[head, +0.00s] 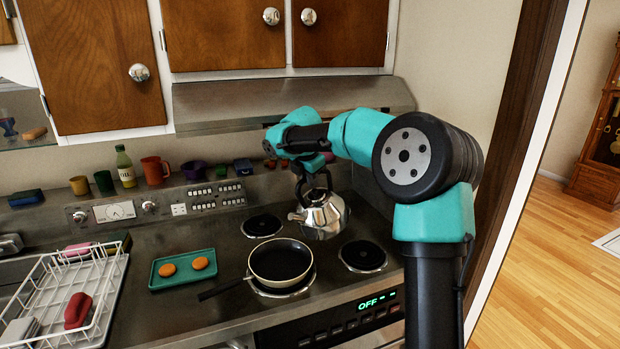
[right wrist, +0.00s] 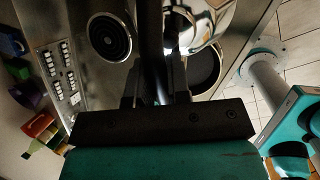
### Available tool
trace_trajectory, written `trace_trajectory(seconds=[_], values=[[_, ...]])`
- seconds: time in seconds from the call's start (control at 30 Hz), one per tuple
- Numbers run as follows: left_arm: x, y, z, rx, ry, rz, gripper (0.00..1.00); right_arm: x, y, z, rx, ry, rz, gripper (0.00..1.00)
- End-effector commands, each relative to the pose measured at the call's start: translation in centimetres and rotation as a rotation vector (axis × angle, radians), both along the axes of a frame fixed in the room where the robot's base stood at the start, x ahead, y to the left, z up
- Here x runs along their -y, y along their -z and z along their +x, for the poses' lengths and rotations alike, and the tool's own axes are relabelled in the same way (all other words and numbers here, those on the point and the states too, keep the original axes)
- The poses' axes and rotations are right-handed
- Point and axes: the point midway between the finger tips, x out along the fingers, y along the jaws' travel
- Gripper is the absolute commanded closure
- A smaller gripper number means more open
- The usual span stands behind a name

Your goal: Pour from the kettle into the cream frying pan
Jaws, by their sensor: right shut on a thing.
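The shiny metal kettle (head: 325,218) is over the back right of the hob, upright, its spout pointing left. I cannot tell whether its base touches the burner. My right gripper (head: 303,172) is above it, shut on its dark handle. In the right wrist view the gripper (right wrist: 154,92) has the handle between its fingers, with part of the kettle body (right wrist: 203,18) beyond. The cream frying pan (head: 281,262) sits on the front left burner, dark inside, its handle pointing left. The pan also shows partly in the right wrist view (right wrist: 207,70). My left gripper is out of view.
The back left burner (head: 262,226) and front right burner (head: 363,256) are bare. A teal tray (head: 182,282) with two orange items lies left of the pan. A white dish rack (head: 105,285) stands farther left. Cups and a bottle (head: 125,167) line the back ledge under the hood.

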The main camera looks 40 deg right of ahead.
Motion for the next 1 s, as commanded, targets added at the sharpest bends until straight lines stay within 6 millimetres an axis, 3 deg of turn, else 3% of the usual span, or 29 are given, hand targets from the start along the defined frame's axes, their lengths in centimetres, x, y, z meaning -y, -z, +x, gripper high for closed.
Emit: trace_trajectory(seconds=[1.0], values=[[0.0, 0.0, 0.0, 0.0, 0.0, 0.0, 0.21, -5.9, 0.8, -0.4, 0.019, -0.003, -0.29, 1.0]])
